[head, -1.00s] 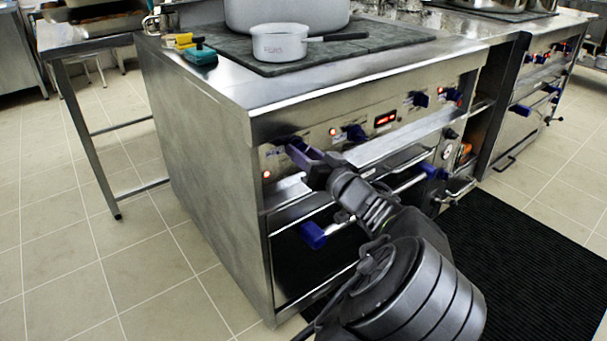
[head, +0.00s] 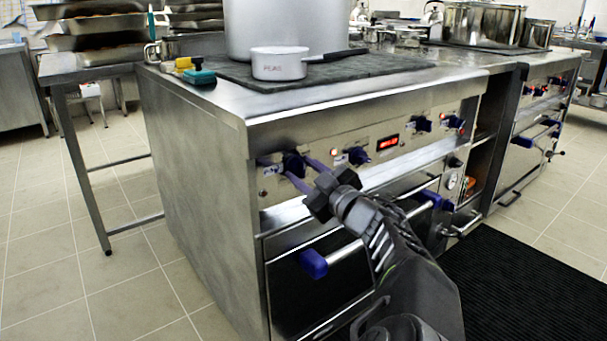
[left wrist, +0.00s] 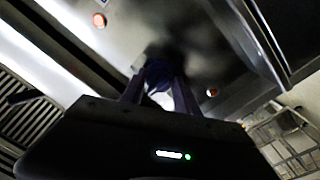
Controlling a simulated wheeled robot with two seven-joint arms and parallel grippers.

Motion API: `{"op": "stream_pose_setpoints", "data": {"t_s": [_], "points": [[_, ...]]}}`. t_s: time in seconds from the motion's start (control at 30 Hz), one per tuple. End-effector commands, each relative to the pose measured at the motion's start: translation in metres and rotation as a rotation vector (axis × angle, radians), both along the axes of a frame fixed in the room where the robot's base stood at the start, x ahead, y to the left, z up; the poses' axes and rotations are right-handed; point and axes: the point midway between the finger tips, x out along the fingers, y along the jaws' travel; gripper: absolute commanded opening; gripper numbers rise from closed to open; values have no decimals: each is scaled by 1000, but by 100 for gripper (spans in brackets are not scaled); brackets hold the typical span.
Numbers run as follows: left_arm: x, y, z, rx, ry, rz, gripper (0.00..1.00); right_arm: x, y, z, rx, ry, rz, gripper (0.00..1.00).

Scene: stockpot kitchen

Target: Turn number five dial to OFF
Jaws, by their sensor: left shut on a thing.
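The front panel of the steel stove (head: 430,157) carries a row of dark blue dials. My left gripper (head: 307,172) is at the leftmost dial (head: 293,163), with one purple finger on each side of it, shut on it. In the left wrist view the dial (left wrist: 158,73) sits between the two fingers (left wrist: 155,92), dark and partly shadowed. Its markings are not readable, so I cannot tell its number or setting. Another dial (head: 358,156) is just to the right. My right gripper is not in view.
An oven handle with a blue end (head: 314,263) runs below the panel. A white saucepan (head: 279,64) and a large pot (head: 285,25) stand on the stove top. A black mat (head: 520,275) lies in front. Tiled floor (head: 150,285) is free at left.

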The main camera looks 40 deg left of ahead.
Motion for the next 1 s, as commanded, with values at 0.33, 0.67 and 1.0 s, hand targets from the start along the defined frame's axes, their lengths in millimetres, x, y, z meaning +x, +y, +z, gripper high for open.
{"op": "stream_pose_setpoints", "data": {"t_s": [0.33,0.67,1.0], "points": [[0,0,-1,-21,-68,1,0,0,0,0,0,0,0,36],[0,0,-1,-22,-69,1,39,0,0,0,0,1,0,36],[0,0,0,-20,-68,1,58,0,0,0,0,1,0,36]]}}
